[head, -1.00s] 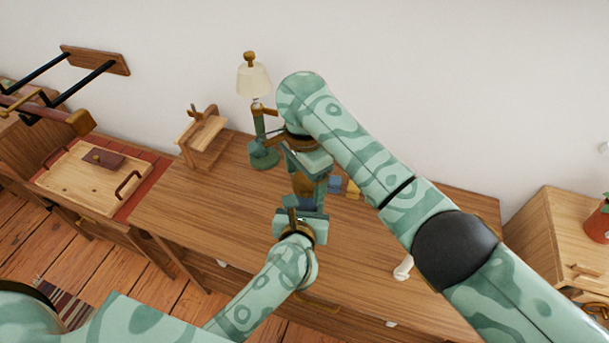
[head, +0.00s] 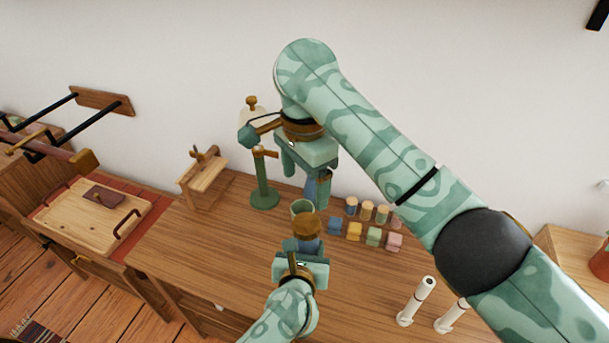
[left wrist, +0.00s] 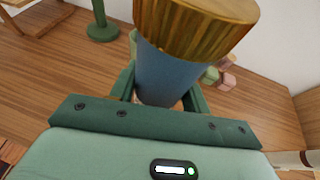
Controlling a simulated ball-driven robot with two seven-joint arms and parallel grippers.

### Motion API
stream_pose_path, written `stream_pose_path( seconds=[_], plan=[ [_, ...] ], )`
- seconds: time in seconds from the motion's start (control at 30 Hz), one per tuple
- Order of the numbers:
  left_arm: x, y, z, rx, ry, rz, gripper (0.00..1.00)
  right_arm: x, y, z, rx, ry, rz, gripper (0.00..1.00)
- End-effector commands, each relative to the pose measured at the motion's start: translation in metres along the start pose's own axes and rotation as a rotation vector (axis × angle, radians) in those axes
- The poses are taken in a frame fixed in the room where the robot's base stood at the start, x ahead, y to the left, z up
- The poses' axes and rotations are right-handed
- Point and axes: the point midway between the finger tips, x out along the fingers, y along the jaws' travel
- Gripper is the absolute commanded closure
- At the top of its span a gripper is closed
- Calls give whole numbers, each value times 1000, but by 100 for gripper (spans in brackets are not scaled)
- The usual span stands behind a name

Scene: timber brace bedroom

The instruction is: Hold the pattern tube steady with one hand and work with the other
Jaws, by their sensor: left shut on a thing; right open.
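The pattern tube, a blue cylinder (head: 308,244) with a wooden cap (head: 306,225), stands roughly upright in my left gripper (head: 303,256) above the desk. The left wrist view shows the blue tube (left wrist: 168,75) between the two green fingers, with the wooden cap (left wrist: 195,22) on top. My left gripper is shut on the tube. My right gripper (head: 305,178) is open above and behind the cap, apart from it, fingers pointing down. A small blue part shows by its fingers; I cannot tell what it is.
A green cup (head: 301,206) stands behind the tube. Several coloured blocks (head: 354,231) and small jars (head: 367,210) sit to its right. White cylinders (head: 416,300) stand front right. The desk's left front is clear.

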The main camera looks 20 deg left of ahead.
Motion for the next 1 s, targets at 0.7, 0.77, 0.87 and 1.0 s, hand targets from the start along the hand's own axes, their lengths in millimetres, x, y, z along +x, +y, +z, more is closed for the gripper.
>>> stream_pose_path(
  seconds=[0.7, 0.77, 0.87, 1.0],
  plan=[
    [0, 0, 0, 1, -1, 0, 28, -5, 0, 0, 1, -1, 1, 22],
    [-1, 0, 0, 1, 0, 0, 28, -6, 0, 0, 1, 0, 0, 22],
    [-9, 0, 1, 0, 0, 0, 28, -12, 0, 0, 1, 1, -1, 22],
    [-34, 0, 3, 0, 1, -1, 28, -26, 1, 1, 1, 6, -4, 22]
  ],
)
